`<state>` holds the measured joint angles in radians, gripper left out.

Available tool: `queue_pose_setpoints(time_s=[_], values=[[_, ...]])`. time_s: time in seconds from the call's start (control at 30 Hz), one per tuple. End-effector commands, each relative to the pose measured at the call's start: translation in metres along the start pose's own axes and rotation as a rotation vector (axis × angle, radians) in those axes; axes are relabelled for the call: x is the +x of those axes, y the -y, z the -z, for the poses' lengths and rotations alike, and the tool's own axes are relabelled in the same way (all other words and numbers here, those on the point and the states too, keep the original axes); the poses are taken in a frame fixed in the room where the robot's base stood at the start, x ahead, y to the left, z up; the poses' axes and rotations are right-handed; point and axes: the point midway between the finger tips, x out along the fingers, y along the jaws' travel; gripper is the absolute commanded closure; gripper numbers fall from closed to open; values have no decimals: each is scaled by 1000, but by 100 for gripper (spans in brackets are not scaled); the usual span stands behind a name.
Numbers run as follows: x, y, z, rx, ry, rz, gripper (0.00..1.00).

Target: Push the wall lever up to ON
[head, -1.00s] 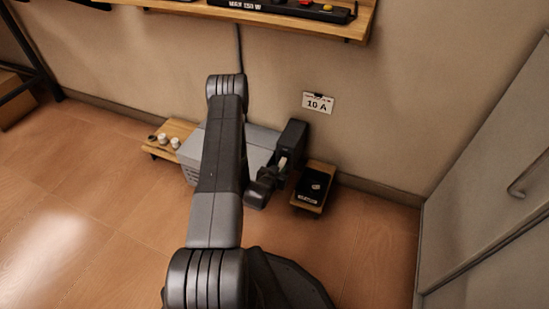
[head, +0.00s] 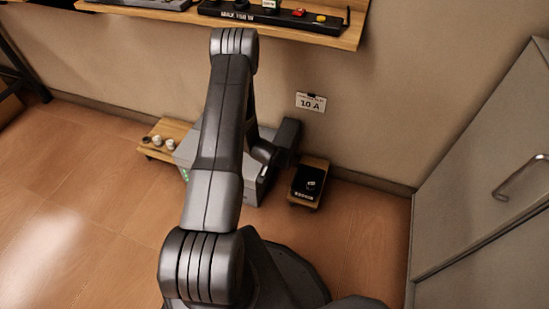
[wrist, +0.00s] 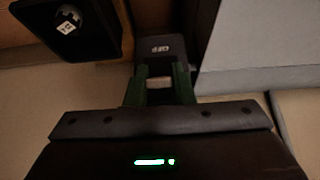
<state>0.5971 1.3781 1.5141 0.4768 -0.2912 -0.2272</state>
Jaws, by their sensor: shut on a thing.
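The wall lever's dark housing (head: 288,136) stands against the right side of a grey box low at the wall. In the wrist view the housing (wrist: 160,48) shows at the top centre with a small pale label, too blurred to read surely. My gripper (wrist: 158,86) is shut on the lever (wrist: 160,82), whose pale grey part shows between the two greenish fingers. In the head view my gripper (head: 265,156) is beside the housing, partly hidden by my arm. The lever itself is hard to make out there, and I cannot tell its exact angle.
A black device with a knob (head: 308,181) sits on a small wooden stand just right of the housing. The grey box (head: 255,190) and a wooden shelf with small white items (head: 163,138) are left. A wall shelf (head: 335,38) is above; a grey cabinet (head: 480,190) stands right.

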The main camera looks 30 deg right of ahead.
Motion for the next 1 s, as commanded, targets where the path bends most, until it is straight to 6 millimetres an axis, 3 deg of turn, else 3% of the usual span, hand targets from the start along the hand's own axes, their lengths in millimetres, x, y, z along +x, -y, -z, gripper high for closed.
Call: queue_pose_setpoints(time_s=[0.47,0.5,0.6,0.87,1.0], values=[[0,-1,-2,0,18,0,100],[0,-1,-2,0,18,0,74],[0,-1,-2,0,17,0,56],[-1,-1,-1,0,15,0,56],[-10,-1,1,0,15,0,56]])
